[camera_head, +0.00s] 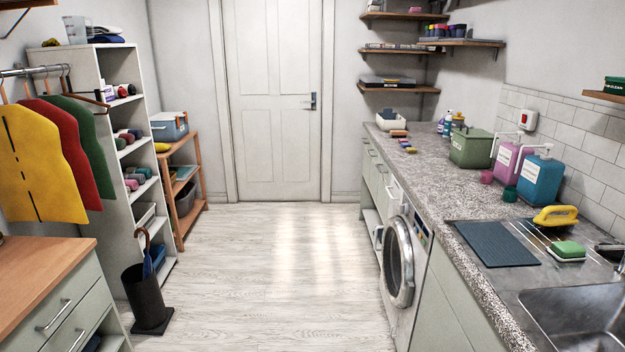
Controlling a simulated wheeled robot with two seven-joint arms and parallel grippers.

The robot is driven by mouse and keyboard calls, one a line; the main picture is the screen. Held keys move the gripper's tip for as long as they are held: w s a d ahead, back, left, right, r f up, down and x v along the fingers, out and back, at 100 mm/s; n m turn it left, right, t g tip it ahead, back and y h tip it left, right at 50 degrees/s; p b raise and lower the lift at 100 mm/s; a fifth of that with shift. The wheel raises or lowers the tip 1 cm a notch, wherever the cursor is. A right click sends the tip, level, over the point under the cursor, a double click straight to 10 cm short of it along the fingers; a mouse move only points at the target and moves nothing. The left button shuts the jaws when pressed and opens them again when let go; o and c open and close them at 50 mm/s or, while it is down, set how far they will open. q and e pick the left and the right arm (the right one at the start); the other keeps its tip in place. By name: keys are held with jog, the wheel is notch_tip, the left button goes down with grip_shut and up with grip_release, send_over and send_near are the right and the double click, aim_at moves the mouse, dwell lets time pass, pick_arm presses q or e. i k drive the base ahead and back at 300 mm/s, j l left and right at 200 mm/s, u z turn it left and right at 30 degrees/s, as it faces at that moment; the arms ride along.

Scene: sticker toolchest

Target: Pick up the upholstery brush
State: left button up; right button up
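I cannot tell for certain which thing is the upholstery brush. A yellow brush-like thing with an arched handle (555,215) rests on the ribbed drainer by the sink at the right. A green-topped block with a pale underside (567,250), perhaps a sponge or a brush, lies just in front of it. A small brown block (398,133), too small to make out, lies far back on the counter by a white bin. Neither of my grippers is in view.
The speckled counter (420,178) runs along the right, with a sink (580,310), a dark mat (495,243), pump bottles (540,180) and a green canister (470,148). A washing machine (403,262) stands below. Shelving and an umbrella stand (145,300) are left. The middle floor is clear.

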aim_at(393, 134)
jog(key=i+z, duration=0.1)
jog(key=i, duration=0.45)
jog(key=i+j+z, duration=0.1)
jog(key=i, duration=0.45)
jog(key=i+j+z, duration=0.15)
jog(key=i, duration=0.4)
jog(key=i+j+z, duration=0.1)
jog(key=i, duration=0.45)
jog(key=i+j+z, duration=0.8)
jog(key=z, duration=0.15)
jog(key=i+j+z, duration=0.55)
jog(key=j+z, duration=0.25)
